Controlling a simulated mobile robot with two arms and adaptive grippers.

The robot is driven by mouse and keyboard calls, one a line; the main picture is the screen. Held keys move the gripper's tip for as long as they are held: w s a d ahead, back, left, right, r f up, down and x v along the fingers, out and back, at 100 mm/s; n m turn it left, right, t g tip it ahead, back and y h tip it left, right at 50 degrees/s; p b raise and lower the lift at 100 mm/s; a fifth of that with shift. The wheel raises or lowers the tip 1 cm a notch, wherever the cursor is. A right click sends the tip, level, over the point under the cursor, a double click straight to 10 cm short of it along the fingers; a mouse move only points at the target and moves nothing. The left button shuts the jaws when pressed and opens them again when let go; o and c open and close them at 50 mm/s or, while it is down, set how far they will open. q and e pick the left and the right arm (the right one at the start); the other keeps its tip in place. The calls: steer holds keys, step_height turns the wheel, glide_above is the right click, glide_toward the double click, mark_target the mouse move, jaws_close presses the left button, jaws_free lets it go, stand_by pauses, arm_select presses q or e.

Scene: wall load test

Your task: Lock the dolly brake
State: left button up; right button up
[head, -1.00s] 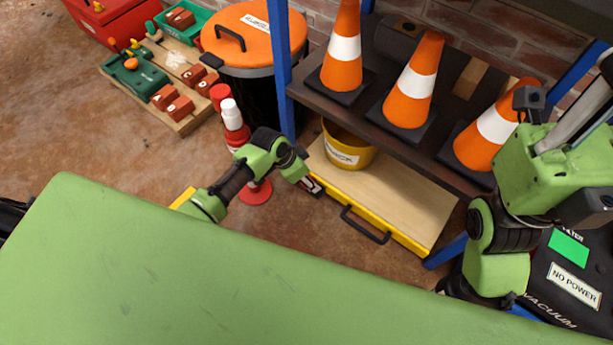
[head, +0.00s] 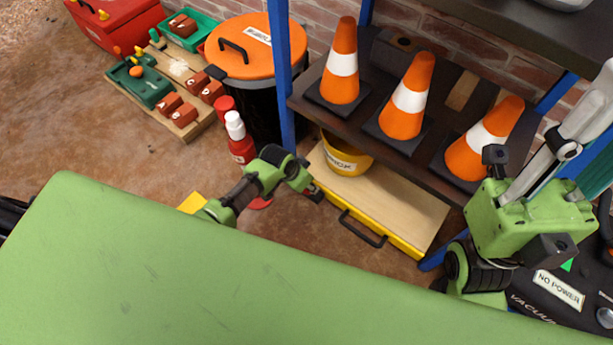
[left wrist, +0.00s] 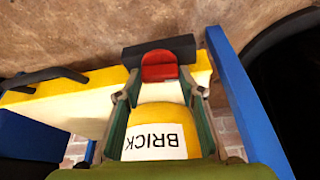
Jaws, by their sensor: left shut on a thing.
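The dolly (head: 408,205) is a low platform with a wooden deck and yellow edge, under the shelf. In the left wrist view its yellow edge (left wrist: 100,78) shows, with a red brake piece (left wrist: 160,66) set against a black block (left wrist: 150,49). My left gripper (left wrist: 160,82) is shut on the red piece, one finger on each side. In the head view my left gripper (head: 314,193) is at the dolly's near left corner and hides the brake.
A yellow BRICK bucket (head: 345,160) stands on the dolly. The dolly's black handle (head: 362,229) sticks out in front. A blue shelf post (head: 281,80) is close behind my left gripper. Traffic cones (head: 405,98) stand on the shelf above. A red bottle (head: 240,142) is to the left.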

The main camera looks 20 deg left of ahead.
arm_select(q)
steer(key=shift+r+n+p, duration=0.3)
steer(key=shift+n+p, duration=0.1)
steer(key=shift+p, duration=0.05)
steer(key=shift+f+n+t+y+p, duration=0.2)
steer(key=shift+n+t+y+p, duration=0.1)
steer(key=shift+n+p, duration=0.2)
steer(key=shift+f, duration=0.1)
steer(key=o, duration=1.1)
steer(key=v, duration=1.2)
